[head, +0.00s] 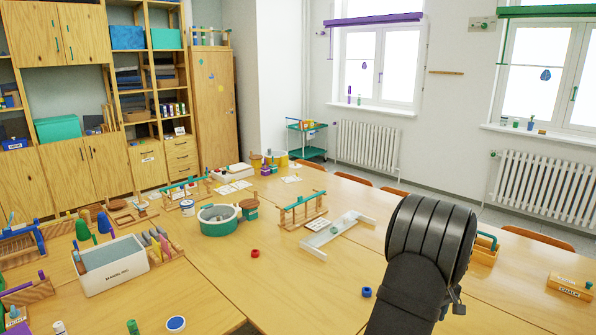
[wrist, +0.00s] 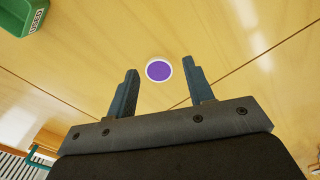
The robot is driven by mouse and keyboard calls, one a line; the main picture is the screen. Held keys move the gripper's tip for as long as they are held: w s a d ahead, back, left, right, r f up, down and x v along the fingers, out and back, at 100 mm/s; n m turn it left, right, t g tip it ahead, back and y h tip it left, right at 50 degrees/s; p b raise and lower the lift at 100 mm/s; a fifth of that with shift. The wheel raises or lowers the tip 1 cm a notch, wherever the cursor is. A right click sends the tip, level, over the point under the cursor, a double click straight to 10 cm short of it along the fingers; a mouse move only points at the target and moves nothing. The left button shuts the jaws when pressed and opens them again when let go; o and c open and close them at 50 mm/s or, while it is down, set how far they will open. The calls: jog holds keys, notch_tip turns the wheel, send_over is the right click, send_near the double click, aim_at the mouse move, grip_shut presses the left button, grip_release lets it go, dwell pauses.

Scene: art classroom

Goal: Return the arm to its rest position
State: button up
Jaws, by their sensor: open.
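My arm (head: 425,250), black and ribbed, rises from the bottom edge at the right of the head view and hides part of the table behind it. My gripper (wrist: 160,68) shows in the wrist view with its two dark blue-grey fingers spread apart. No object is held between them. A round purple-topped thing with a white rim (wrist: 159,71) appears in the gap between the fingertips, on the wooden table beyond; how far below the fingers it is, I cannot tell.
A green bin labelled USED (wrist: 22,14) is at the wrist view's top left. The wooden table (head: 215,270) bears a teal-and-white round tub (head: 218,221), a white tray (head: 335,236), a red piece (head: 255,253) and a blue piece (head: 367,292).

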jog(key=w+a+n, duration=0.1)
jog(key=w+a, duration=0.5)
jog(key=a, duration=0.7)
jog(key=w+a+n, duration=0.2)
jog(key=w+a, duration=0.5)
jog(key=a, duration=0.6)
jog(key=shift+w, duration=0.15)
